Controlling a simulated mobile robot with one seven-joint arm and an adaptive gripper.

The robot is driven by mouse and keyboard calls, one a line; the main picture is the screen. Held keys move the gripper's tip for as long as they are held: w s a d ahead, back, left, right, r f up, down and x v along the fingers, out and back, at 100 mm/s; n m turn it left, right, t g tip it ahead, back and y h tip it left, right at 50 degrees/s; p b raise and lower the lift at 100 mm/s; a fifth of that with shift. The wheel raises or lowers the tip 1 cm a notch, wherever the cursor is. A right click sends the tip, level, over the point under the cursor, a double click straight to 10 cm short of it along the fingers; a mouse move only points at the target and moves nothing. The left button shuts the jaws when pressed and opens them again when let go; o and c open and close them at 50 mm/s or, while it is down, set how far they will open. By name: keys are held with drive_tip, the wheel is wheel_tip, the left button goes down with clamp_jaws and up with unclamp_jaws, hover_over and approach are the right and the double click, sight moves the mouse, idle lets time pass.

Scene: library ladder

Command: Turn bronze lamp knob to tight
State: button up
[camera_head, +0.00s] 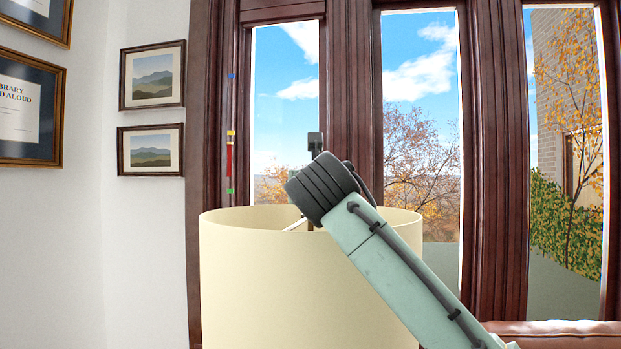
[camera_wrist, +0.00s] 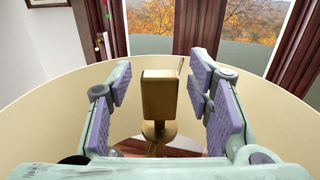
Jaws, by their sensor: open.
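The bronze lamp knob (camera_wrist: 160,96) is a flat upright block on a short stem above a round bronze base (camera_wrist: 157,130). In the wrist view it stands near the middle, inside the lampshade. My gripper (camera_wrist: 161,78) is open, with its purple-padded fingers to the left and right of the knob. Clear gaps show on both sides, so neither pad touches it. How deep the knob sits between the pads is hard to tell. In the head view the cream lampshade (camera_head: 290,285) and my arm hide the knob and fingers.
The lampshade's wall curves around my fingers on the far side in the wrist view. Behind it are tall windows with dark wooden frames (camera_head: 350,110). Framed pictures (camera_head: 152,75) hang on the left wall. A brown leather seat (camera_head: 555,333) is at lower right.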

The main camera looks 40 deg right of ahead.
drive_tip(key=shift+w+d, duration=0.2)
drive_tip(key=shift+w, duration=0.05)
drive_tip(key=shift+c, duration=0.4)
clamp_jaws()
